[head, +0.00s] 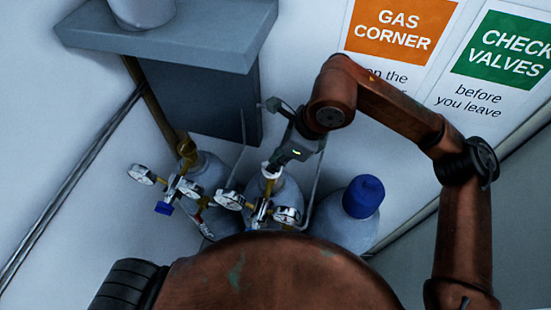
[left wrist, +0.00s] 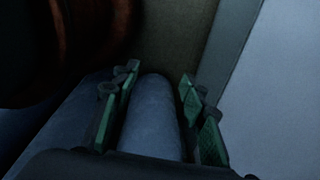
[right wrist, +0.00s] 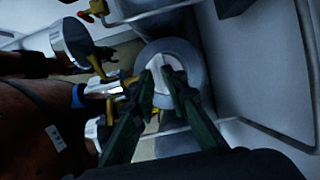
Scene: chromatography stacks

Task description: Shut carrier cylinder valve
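Three gas cylinders stand in the corner. The middle cylinder (head: 286,193) has a regulator with round gauges (head: 287,215) and a pale valve handle (head: 269,171) on top. The left cylinder (head: 207,172) has its own gauges (head: 142,174) and a blue knob (head: 163,208). I cannot read which is the carrier cylinder. My right gripper (head: 272,164) reaches down onto the middle cylinder's valve. In the right wrist view its fingers (right wrist: 160,76) are close together on the pale handle (right wrist: 158,98). My left gripper (left wrist: 158,90) is open, with a smooth grey-blue shape between and beyond its fingers.
The right cylinder wears a blue cap (head: 363,196). A grey shelf (head: 190,45) juts out above the left cylinder. Thin pipes run close around the right gripper. Wall signs (head: 400,28) hang behind the right arm.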

